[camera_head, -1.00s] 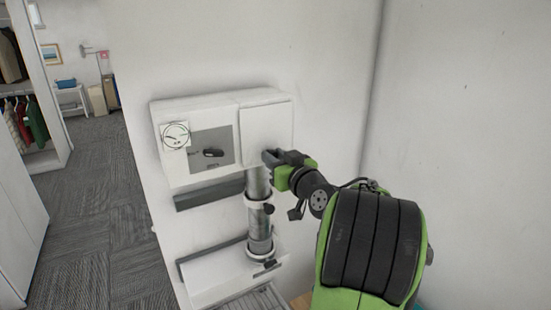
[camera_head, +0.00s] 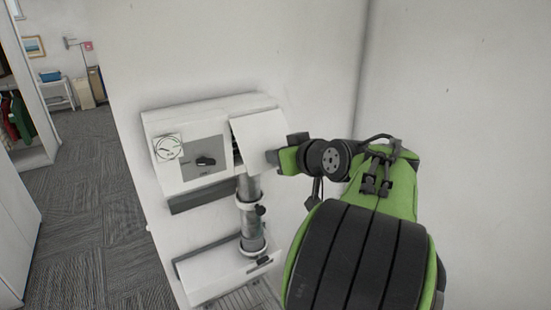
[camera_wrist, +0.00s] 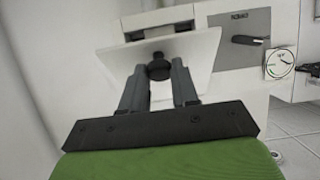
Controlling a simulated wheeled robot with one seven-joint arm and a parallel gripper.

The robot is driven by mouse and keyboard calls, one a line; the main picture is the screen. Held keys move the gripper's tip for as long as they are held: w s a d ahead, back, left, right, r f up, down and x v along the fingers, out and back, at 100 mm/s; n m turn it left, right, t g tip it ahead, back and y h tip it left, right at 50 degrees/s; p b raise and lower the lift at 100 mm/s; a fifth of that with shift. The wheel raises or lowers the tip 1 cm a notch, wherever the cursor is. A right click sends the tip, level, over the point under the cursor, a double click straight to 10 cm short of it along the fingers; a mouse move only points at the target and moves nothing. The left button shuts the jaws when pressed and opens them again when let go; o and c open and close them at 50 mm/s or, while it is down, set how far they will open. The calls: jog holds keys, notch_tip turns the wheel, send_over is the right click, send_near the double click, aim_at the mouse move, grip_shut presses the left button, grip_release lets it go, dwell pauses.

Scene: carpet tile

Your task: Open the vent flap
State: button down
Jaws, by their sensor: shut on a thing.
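The vent flap (camera_head: 260,135) is a white square panel on the right part of the white wall unit (camera_head: 205,104). It is tilted out from the unit, its lower edge swung away, and a dark gap shows at its left side. In the wrist view the flap (camera_wrist: 203,55) spreads ahead of my fingers, with a round black knob (camera_wrist: 158,69) on its face. My gripper (camera_head: 274,157) is at the flap's lower right. In the wrist view my gripper (camera_wrist: 159,79) has its two fingers on either side of the knob, shut on it.
A grey panel with a black switch (camera_head: 205,161) and a round gauge (camera_head: 168,147) sit left of the flap. A pipe (camera_head: 250,213) runs down below it to a lower white box (camera_head: 215,276). Bare wall lies to the right; carpet is open at left.

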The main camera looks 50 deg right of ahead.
notch_tip(320, 180, up, 9)
jog(key=s+g+p, duration=0.1)
jog(key=g+p, duration=0.1)
jog(key=p, duration=0.1)
jog(key=shift+a+g+y, duration=0.2)
jog(key=shift+g+y, duration=0.1)
jog(key=shift+y, duration=0.1)
jog(key=shift+f, duration=0.1)
